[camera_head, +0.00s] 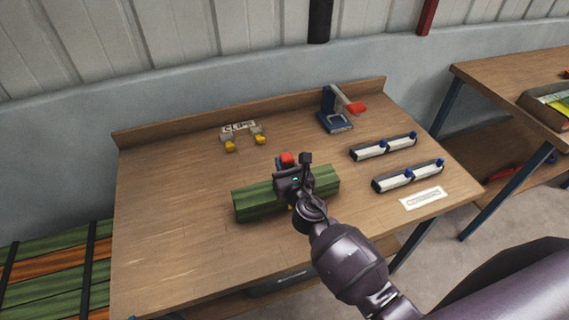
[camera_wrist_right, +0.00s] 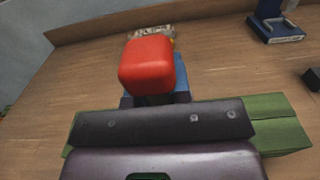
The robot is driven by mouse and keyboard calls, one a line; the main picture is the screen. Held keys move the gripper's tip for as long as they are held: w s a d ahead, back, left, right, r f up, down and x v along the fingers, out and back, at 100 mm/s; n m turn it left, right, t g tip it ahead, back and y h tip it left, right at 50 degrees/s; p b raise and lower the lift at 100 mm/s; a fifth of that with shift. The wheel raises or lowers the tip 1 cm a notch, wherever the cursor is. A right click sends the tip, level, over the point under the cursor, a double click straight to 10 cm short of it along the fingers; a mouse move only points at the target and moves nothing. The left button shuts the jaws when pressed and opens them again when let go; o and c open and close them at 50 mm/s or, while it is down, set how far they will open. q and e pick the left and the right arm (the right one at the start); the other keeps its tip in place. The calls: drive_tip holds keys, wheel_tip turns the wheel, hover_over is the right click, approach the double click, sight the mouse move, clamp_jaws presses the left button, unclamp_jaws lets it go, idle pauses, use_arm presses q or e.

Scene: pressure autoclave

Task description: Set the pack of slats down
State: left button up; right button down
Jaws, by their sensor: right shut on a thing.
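The pack of green slats (camera_head: 252,204) is at the middle of the wooden table, lying lengthwise across the view. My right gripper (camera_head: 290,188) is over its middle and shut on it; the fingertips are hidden. In the right wrist view, green slats (camera_wrist_right: 268,122) show past my dark gripper body. I cannot tell whether the pack touches the table or is just above it. A red block (camera_wrist_right: 146,64) with blue below it stands just beyond the pack; it also shows in the head view (camera_head: 287,159). My left gripper is not in view.
Yellow-tipped clips (camera_head: 230,146) lie by a label at the back. A blue stand with a red handle (camera_head: 355,107) is at the back right. Two white-and-black bars with blue knobs (camera_head: 410,176) lie at right. The table's left and front (camera_head: 170,250) are clear.

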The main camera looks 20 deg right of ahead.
drive_tip(key=c, duration=1.1)
unclamp_jaws()
drive_tip(key=shift+o, duration=0.2)
drive_tip(key=shift+r, duration=0.2)
drive_tip(key=s, duration=1.2)
drive_tip(key=shift+d, duration=0.2)
drive_tip(key=s+d+f+m+g, duration=0.1)
drive_tip(key=s+d+f+m, duration=0.1)
drive_tip(key=m, duration=0.4)
drive_tip(key=s+d+f+m+g+h, duration=0.1)
drive_tip(key=s+d+f+m, duration=0.1)
drive_tip(key=m, duration=0.4)
drive_tip(key=s+d+f+m+g, duration=0.1)
drive_tip(key=s+d+f+m, duration=0.1)
drive_tip(key=m, duration=0.4)
drive_tip(key=shift+d+f+h, duration=0.25)
drive_tip(key=shift+f+h, duration=0.05)
drive_tip(key=shift+f, duration=0.25)
drive_tip(key=s+d+f+m+g, duration=0.3)
drive_tip(key=s+m, duration=0.4)
drive_tip(key=m, duration=1)
drive_tip(key=shift+s+d+f+y, duration=0.3)
drive_tip(key=shift+d+f+y, duration=0.1)
drive_tip(key=shift+f, duration=0.4)
